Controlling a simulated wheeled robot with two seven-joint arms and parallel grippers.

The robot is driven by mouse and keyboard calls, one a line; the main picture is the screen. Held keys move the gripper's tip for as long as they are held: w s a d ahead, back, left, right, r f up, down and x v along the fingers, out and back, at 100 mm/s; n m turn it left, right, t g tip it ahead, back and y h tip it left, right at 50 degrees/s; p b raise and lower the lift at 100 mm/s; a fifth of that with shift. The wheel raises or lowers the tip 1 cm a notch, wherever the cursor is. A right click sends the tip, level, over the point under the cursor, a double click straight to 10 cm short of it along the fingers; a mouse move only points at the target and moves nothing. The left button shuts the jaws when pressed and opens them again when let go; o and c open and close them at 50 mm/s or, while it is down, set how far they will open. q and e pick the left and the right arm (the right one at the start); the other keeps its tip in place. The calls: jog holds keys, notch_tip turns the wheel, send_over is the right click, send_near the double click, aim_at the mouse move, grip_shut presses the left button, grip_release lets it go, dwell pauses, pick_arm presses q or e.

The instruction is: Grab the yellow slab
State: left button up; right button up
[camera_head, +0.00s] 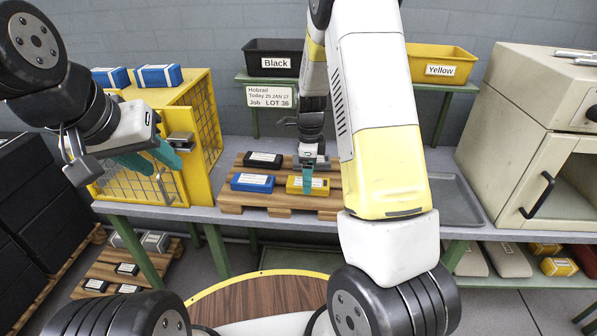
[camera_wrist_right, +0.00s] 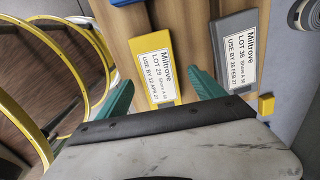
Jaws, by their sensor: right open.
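The yellow slab (camera_head: 321,188) with a white label lies on the wooden pallet at the middle of the bench. In the right wrist view the yellow slab (camera_wrist_right: 152,45) lies between the two teal fingers of my right gripper (camera_wrist_right: 163,94). These fingers are apart, one on each side of its near end; I cannot tell whether they touch it. In the head view my right gripper (camera_head: 307,180) points down over the slab and hides part of it. My left gripper (camera_head: 150,158) is open and empty in front of the yellow mesh cabinet.
A blue slab (camera_head: 252,183) and a black slab (camera_head: 263,159) share the wooden pallet (camera_head: 230,199). A grey slab (camera_wrist_right: 235,50) lies right of the yellow one in the wrist view. Black (camera_head: 272,58) and yellow (camera_head: 440,64) bins stand on the shelf behind. A cream oven-like box (camera_head: 520,140) stands right.

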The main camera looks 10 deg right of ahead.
jog(key=shift+f, duration=0.75)
jog(key=c, duration=1.6)
grip_shut()
jog(key=shift+r, duration=0.15)
